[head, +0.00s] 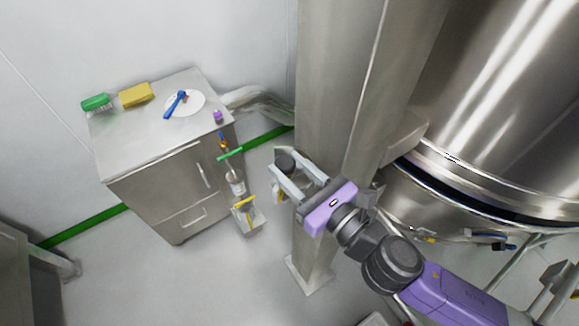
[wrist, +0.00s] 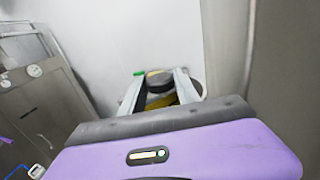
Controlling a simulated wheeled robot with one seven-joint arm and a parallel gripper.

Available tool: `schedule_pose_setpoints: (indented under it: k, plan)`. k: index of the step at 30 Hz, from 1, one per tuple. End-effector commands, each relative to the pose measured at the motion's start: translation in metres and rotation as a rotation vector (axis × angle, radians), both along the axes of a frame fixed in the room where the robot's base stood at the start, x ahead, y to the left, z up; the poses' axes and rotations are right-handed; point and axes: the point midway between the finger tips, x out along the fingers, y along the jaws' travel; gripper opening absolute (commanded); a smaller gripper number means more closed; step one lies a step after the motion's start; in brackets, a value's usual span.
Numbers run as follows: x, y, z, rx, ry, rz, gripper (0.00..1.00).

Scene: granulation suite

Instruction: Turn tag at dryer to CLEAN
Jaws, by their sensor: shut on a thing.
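My gripper (head: 284,169) reaches up and left in front of the steel column (head: 330,110), beside the dryer vessel (head: 500,110). Its two pale fingers are closed around a dark round knob-like piece (head: 285,161), which also shows in the wrist view (wrist: 160,80). This piece seems to be the turning part of the tag. In the wrist view a yellow patch (wrist: 162,101) shows just below the knob, between the fingers, and a pale rounded edge shows at their right. No lettering can be read, so I cannot tell which side the tag shows.
A steel cabinet (head: 150,160) stands at the left. On it are a green brush (head: 97,103), a yellow block (head: 136,94), a white plate (head: 191,108) with a blue utensil (head: 175,106), and a small purple piece (head: 218,116). A floor stand (head: 249,222) is beside it.

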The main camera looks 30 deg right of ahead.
Motion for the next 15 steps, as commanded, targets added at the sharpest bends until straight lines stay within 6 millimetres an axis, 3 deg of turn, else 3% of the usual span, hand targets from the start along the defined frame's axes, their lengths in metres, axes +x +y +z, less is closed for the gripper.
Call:
schedule_pose_setpoints:
  k: [14,15]
  plan:
    - [0.0007,0.0002,0.0021,-0.001,-0.004,0.015,0.0]
    - [0.0007,0.0001,0.0021,-0.001,-0.004,0.015,0.42]
